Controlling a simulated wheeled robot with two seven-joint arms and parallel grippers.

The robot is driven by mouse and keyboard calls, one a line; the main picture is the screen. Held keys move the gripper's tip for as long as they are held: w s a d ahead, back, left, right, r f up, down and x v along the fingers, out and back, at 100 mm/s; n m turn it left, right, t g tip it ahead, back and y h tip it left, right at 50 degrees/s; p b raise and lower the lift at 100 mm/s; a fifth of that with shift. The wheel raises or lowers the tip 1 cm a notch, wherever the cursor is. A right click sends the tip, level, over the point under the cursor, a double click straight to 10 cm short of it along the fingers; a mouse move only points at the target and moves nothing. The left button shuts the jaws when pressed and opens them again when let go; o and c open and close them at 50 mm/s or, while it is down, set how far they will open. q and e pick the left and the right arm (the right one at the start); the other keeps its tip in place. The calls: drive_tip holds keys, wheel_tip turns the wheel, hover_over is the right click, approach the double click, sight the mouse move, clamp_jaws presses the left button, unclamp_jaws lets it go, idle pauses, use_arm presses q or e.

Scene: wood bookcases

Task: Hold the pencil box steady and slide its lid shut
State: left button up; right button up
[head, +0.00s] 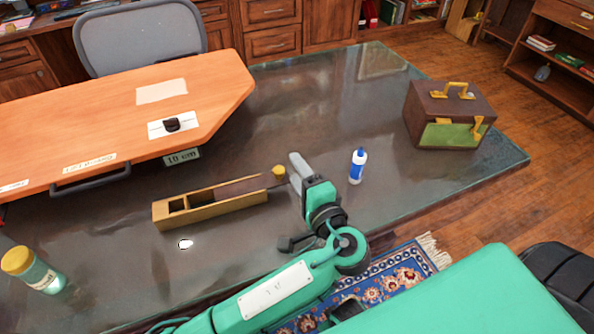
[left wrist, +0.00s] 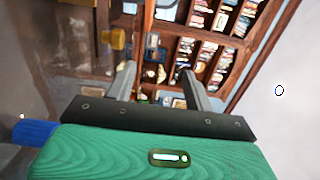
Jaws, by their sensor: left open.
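The pencil box (head: 212,209) is a long, light wooden box lying on the dark glossy table. Its brown lid (head: 241,187) covers the right part, and the left end is open, showing hollow compartments. A yellow knob (head: 279,172) is at the right end, near my left gripper (head: 294,172). My left gripper is open and empty, just right of the knob. In the left wrist view its two fingers (left wrist: 162,82) are spread with nothing between them, and the yellow knob (left wrist: 118,39) lies outside them, to the left. My right gripper is not in view.
A blue and white bottle (head: 357,166) stands right of my left gripper. A brown case (head: 450,112) is at the far right. An orange board (head: 110,110) lies behind the box. A yellow-capped jar (head: 32,270) and a small white object (head: 185,244) are in front.

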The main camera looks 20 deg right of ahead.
use_arm(q)
approach(284, 174)
drive_tip(key=w, duration=0.1)
drive_tip(key=w+f, duration=0.1)
drive_tip(key=w, duration=0.1)
drive_tip(key=shift+w, duration=0.1)
drive_tip(key=w, duration=0.7)
drive_tip(key=shift+w+a+r, duration=0.15)
drive_tip(key=shift+w, duration=0.1)
drive_tip(key=shift+c, duration=0.2)
clamp_jaws()
